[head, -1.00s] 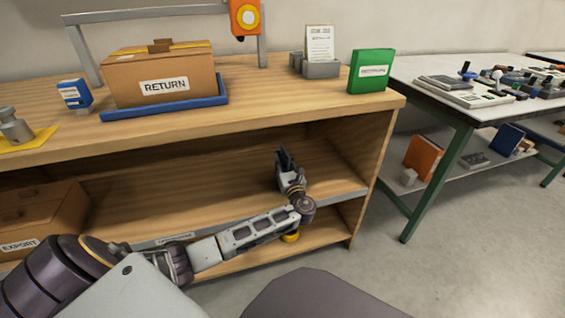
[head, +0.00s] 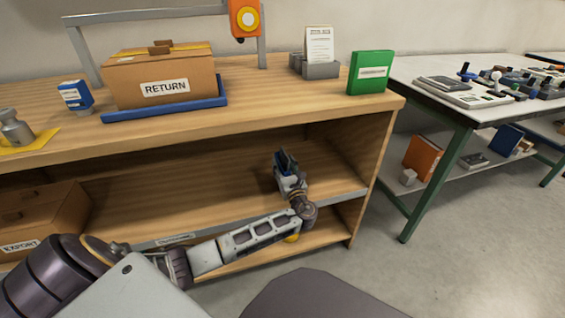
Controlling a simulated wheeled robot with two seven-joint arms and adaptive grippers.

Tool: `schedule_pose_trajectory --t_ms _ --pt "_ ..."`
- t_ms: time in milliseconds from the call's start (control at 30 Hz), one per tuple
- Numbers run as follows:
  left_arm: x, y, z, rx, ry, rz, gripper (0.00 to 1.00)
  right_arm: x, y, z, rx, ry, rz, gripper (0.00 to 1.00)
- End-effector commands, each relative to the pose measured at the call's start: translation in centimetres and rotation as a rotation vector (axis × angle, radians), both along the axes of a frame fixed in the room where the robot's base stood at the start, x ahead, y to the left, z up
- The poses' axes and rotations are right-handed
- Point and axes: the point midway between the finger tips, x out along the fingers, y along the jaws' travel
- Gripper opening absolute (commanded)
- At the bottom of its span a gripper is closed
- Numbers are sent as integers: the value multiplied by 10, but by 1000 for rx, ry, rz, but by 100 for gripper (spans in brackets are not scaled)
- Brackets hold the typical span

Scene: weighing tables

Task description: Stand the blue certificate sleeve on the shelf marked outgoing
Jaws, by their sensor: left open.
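My left gripper (head: 285,156) reaches into the middle shelf (head: 190,190) of the wooden bench, near its right end. Its fingers are open. A label (head: 176,238) is on this shelf's front edge, too small to read. My right gripper is not in view.
On the bench top stand a RETURN carton (head: 163,80) in a blue tray (head: 165,112), a green binder (head: 370,72) and a card holder (head: 320,70). An EXPORT box (head: 40,215) sits at left. The middle shelf's centre is clear.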

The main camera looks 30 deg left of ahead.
Motion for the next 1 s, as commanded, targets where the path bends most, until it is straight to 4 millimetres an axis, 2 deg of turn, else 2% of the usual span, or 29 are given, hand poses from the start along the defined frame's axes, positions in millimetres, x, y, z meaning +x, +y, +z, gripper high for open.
schedule_pose_trajectory --t_ms 400,800,1000 --pt "-30 -36 -5 -1 0 -2 48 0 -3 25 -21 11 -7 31" --pt "-59 -70 -12 -1 -1 -2 48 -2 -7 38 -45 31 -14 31" --pt "-67 -78 -14 0 -2 -1 48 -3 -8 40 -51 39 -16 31"
